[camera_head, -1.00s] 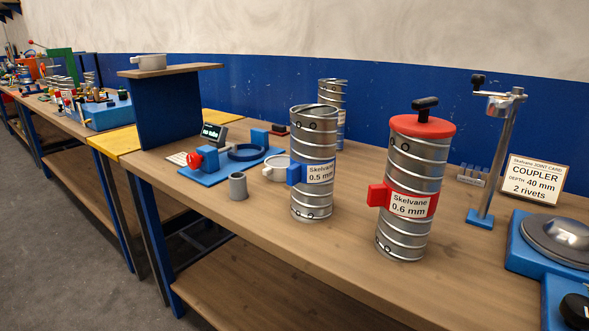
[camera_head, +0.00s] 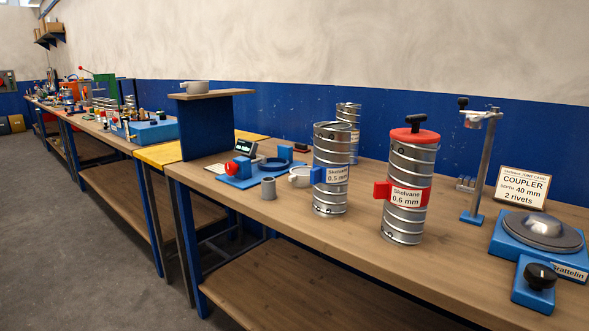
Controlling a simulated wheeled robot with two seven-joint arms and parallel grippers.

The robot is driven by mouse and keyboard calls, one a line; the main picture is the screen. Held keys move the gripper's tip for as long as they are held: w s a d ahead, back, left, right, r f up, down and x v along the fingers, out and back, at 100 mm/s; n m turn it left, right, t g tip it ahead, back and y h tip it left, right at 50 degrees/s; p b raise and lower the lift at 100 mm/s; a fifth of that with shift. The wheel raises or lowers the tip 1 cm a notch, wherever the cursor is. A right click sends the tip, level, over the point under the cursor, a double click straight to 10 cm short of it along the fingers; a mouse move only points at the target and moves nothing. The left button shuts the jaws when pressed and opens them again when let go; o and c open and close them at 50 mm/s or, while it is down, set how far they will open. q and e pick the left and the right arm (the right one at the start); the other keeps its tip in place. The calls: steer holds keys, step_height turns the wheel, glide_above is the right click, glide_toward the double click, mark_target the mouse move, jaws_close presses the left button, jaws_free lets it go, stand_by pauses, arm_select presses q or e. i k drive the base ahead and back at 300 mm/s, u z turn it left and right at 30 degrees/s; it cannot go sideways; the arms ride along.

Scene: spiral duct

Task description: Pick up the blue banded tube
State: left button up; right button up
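The blue banded tube (camera_head: 331,190) stands upright on the wooden bench. It is ribbed silver metal with a blue band, a blue side block and a label reading "Skelvane 0.5 mm". To its right stands a similar tube with a red band (camera_head: 408,198), labelled "0.6 mm", with a red cap and black knob on top. Another silver tube (camera_head: 348,115) stands behind the blue banded one and is partly hidden by it. Neither of my grippers is in view.
The wooden bench (camera_head: 290,217) carries a blue fixture (camera_head: 240,180) and a grey cup (camera_head: 268,188) left of the tube. A post stand (camera_head: 482,170), a card (camera_head: 520,188) and a blue turntable (camera_head: 518,240) are at right. Floor shows at left.

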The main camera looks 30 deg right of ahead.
mark_target(329, 174)
steer(key=u, duration=0.35)
steer(key=i, duration=1.9)
steer(key=z, duration=0.9)
steer(key=i, duration=1.05)
steer(key=z, duration=1.2)
